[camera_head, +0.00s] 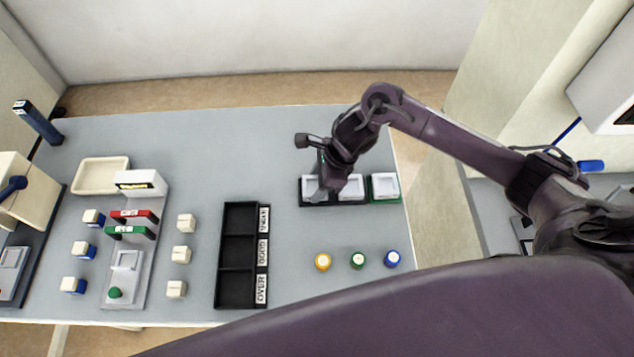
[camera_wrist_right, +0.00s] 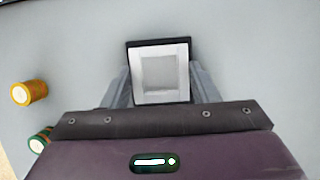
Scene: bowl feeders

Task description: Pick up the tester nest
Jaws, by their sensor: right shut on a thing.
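My right gripper (camera_head: 322,192) is over the left end of a row of small square nests at the table's right side. In the right wrist view its fingers (camera_wrist_right: 155,90) are shut on the sides of a nest with a black rim and a pale square centre (camera_wrist_right: 160,72). The same nest shows partly in the head view (camera_head: 308,187), with the gripper covering some of it. A second black nest (camera_head: 352,187) and a green-rimmed nest (camera_head: 385,187) sit to its right. I cannot tell whether the held nest is off the table. My left gripper is out of view.
Yellow (camera_head: 323,261), green (camera_head: 358,260) and blue (camera_head: 392,258) round pieces stand in front of the nests. A black three-compartment tray (camera_head: 222,255) lies to the left. A grey fixture (camera_head: 125,285) with red and green bars stands farther left. The table's back middle is clear.

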